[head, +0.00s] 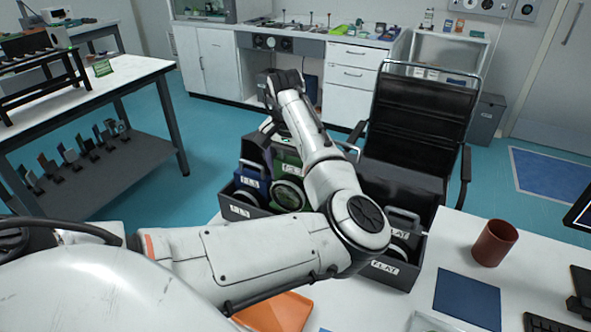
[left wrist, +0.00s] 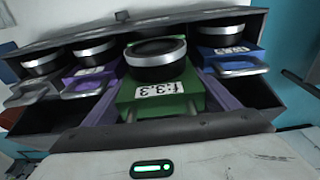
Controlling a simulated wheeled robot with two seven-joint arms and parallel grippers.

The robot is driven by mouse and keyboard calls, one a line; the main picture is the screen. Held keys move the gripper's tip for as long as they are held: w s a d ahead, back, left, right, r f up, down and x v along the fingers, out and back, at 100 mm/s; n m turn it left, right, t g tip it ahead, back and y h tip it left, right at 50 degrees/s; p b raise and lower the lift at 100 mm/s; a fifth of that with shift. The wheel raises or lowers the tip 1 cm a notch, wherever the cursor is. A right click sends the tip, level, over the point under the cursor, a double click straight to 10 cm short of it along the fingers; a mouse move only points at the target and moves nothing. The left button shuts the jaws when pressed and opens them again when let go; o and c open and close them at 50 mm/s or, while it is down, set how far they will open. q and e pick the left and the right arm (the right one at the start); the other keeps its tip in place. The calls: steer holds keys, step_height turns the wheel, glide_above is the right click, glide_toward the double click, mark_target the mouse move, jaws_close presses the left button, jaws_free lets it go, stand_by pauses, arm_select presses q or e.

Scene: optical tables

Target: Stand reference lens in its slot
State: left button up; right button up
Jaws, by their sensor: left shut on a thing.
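A green lens holder (head: 286,157) with a round black-and-silver lens and a white "f:3.3" label stands roughly upright at the dark rack (head: 238,208). In the left wrist view the green holder (left wrist: 157,92) is central and nearest, between a purple holder (left wrist: 88,85) and a blue holder (left wrist: 228,55). My left gripper (head: 270,126) reaches over the rack from behind my forearm and is shut on the green holder; its fingertips are mostly hidden. The holder's lower end is hidden, so I cannot tell whether it is seated. My right gripper is out of view.
The forearm covers the rack's middle. A brown cup (head: 494,243), blue mat (head: 467,299) and orange tray (head: 274,312) lie on the near table.

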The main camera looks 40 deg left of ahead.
mark_target(296, 188)
arm_select(q)
step_height(296, 188, down, 2)
steer(key=shift+b, duration=0.8)
steer(key=shift+f+b, duration=0.85)
steer(key=shift+b, duration=0.4)
steer(key=shift+f, duration=0.2)
steer(key=shift+f+p, duration=0.4)
steer(key=shift+f, duration=1.1)
steer(key=shift+f, duration=0.4)
steer(key=o, duration=1.6)
steer(key=shift+o, duration=0.3)
steer(key=shift+f, duration=0.15)
